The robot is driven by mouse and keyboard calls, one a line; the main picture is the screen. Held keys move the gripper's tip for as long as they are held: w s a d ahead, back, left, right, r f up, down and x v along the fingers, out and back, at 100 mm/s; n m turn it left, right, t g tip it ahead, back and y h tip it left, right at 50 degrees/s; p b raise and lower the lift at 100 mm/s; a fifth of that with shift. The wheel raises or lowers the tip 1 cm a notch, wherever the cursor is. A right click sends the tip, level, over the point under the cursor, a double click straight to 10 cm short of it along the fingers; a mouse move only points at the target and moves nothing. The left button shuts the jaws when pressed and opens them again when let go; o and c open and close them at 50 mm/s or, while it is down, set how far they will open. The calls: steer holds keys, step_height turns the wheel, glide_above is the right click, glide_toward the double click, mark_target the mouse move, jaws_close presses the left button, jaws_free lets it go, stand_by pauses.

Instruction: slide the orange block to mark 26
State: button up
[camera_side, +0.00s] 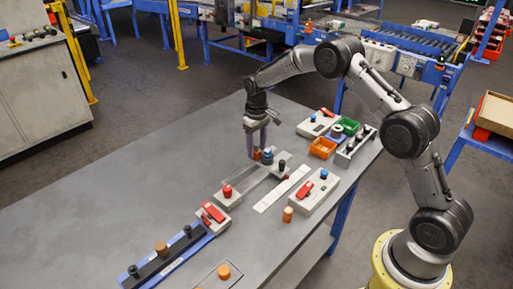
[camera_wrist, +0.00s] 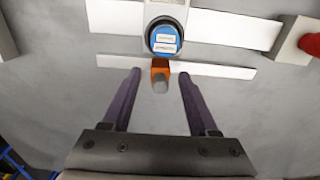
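The orange block (camera_wrist: 160,69) is small and sits at a narrow pale strip (camera_wrist: 222,70) in the wrist view, with a grey rounded part at its near side. In the side view the orange block (camera_side: 256,155) is partly hidden by my gripper (camera_side: 258,148). My gripper (camera_wrist: 159,74) points down, with its two fingers apart on either side of the block and a visible gap on each side. A round blue-topped part (camera_wrist: 165,38) with white labels stands just beyond the block. I cannot read any marks or find 26.
A red knob (camera_side: 227,190) stands at the near end of the rails. A white strip (camera_side: 283,188) and a box with a red lever (camera_side: 305,190) lie to the right. The table's left side is clear.

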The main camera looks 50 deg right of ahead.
jaws_close()
steer(key=shift+a, duration=6.05)
steer(key=shift+o, duration=1)
jaws_free()
steer(key=shift+r, duration=2.2)
steer(key=shift+r, duration=0.1)
steer(key=shift+r, duration=1.7)
